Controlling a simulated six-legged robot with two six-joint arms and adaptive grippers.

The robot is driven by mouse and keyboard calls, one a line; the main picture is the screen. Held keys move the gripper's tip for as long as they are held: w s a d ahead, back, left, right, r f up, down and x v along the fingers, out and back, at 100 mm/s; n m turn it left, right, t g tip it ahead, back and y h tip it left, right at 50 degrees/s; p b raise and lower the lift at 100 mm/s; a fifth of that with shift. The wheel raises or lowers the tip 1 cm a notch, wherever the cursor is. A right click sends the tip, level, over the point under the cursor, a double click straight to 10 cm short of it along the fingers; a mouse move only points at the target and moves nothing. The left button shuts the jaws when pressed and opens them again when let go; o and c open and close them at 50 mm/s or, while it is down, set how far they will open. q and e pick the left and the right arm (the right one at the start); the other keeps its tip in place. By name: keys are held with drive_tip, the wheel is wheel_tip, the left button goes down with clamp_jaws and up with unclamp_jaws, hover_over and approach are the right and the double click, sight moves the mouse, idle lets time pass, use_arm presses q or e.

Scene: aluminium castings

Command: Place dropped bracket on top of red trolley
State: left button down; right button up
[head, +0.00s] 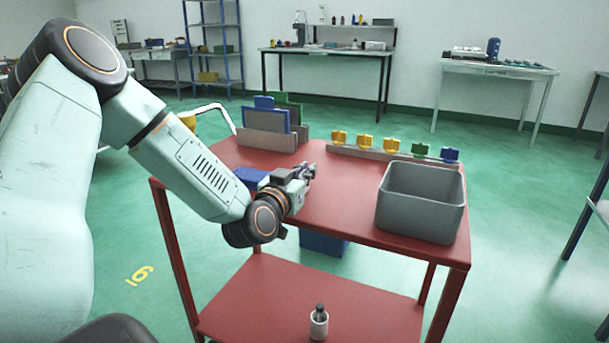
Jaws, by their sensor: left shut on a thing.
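The red trolley (335,215) stands in front of me in the head view, with a top deck and a lower shelf. My left gripper (309,171) reaches in from the left and is over the middle of the top deck. It is shut on a small grey piece, which I take as the bracket; the fingers and wrist hide most of it. I cannot tell whether the piece touches the deck. My right gripper is not in view.
On the deck are a grey bin (421,203) at right, a rail of coloured clips (390,154) at the back, upright panels (266,132) and a blue box (249,175). A small bottle (319,323) stands on the lower shelf. The deck's front middle is clear.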

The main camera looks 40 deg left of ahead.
use_arm(q)
drive_tip(key=shift+w+d+f, duration=0.1)
drive_tip(key=shift+d+f, duration=0.05)
drive_tip(key=c, duration=1.5)
unclamp_jaws()
drive_tip(key=shift+o, duration=0.4)
drive_tip(key=shift+r, duration=0.2)
drive_tip(key=p+v, duration=0.6)
drive_tip(key=v, duration=0.4)
drive_tip(key=shift+p+v, duration=0.6)
drive_tip(key=shift+v, duration=0.45)
drive_tip(key=shift+f, duration=0.15)
